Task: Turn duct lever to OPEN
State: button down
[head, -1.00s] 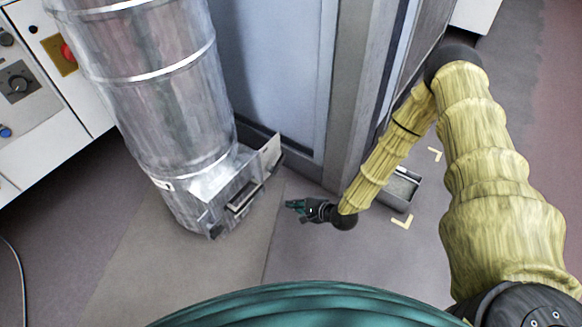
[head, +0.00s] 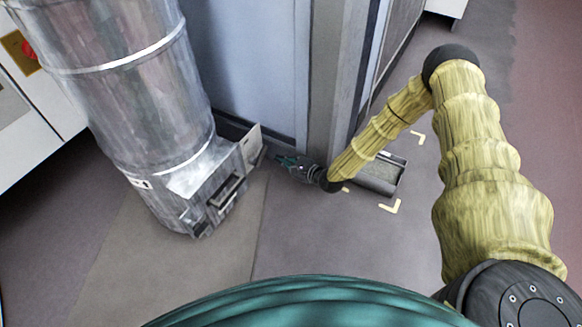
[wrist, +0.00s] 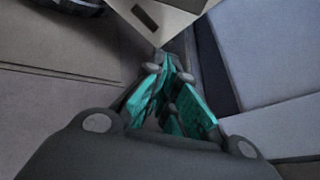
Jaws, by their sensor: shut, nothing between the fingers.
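The large silver duct (head: 120,85) stands at the left of the head view with a metal box (head: 205,195) at its foot. A dark bar-like handle (head: 228,190) is on the box's front. A pale upright plate (head: 250,148) stands out from the box's right side. A small dark part shows at its edge, too small to tell if it is the lever. My gripper (head: 279,160), with teal fingers, is shut and empty, just right of that plate; I cannot tell if they touch. In the wrist view, the fingers (wrist: 168,65) point toward a pale plate (wrist: 165,18) with a dark slot.
A blue-grey panelled wall (head: 250,65) and grey post (head: 335,80) stand behind my gripper. The floor in front of the box is clear.

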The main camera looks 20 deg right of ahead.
aim_at(260, 156)
jog(key=shift+w+a+r+b, duration=0.5)
jog(key=shift+a+r+b, duration=0.1)
jog(key=shift+a+b, duration=0.2)
jog(key=shift+w+a+r+b, duration=0.5)
jog(key=shift+a+r+b, duration=0.15)
jog(key=shift+a, duration=0.25)
